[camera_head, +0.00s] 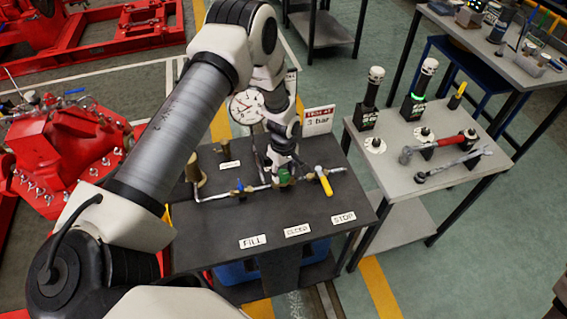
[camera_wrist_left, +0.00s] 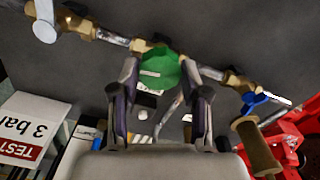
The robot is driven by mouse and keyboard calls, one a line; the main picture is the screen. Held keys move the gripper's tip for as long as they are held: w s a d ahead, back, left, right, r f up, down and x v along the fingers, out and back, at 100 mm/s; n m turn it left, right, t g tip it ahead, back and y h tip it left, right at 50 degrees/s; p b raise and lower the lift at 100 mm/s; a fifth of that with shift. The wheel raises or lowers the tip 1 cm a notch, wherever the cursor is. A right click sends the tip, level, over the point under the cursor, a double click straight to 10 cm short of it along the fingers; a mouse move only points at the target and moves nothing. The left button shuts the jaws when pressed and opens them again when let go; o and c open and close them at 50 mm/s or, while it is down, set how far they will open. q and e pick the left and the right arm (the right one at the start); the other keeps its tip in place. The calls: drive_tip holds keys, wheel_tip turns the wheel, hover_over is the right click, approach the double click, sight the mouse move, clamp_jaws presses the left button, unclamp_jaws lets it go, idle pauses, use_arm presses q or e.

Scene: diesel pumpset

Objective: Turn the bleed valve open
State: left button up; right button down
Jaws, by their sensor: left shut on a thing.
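The green round knob, which I take to be the bleed valve (camera_head: 286,180), sits on the pipe line on the dark bench, behind the middle label, which seems to read BLEED. It also shows in the left wrist view (camera_wrist_left: 160,71), with a pale mark on its face. My left gripper (camera_head: 285,166) reaches down onto it from above. In the left wrist view my left gripper (camera_wrist_left: 161,75) has a fingertip on each side of the knob, shut on it. The fingers partly hide the knob in the head view. My right gripper is not in view.
A blue-handled valve (camera_head: 240,186) is left of the knob and a yellow handle (camera_head: 324,181) right of it, both close. A pressure gauge (camera_head: 246,107) and a 3 bar sign (camera_head: 318,120) stand behind. A grey table (camera_head: 401,188) with tools is to the right.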

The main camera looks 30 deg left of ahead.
sight(283, 174)
use_arm(q)
drive_tip(key=shift+s+n+p, duration=0.1)
drive_tip(key=shift+n+p, duration=0.6)
drive_tip(key=shift+n, duration=0.5)
drive_tip(key=shift+f, duration=0.1)
drive_tip(key=o, duration=1.1)
drive_tip(key=shift+o, duration=0.2)
wheel_tip(283, 174, up, 12)
drive_tip(key=shift+a, duration=0.1)
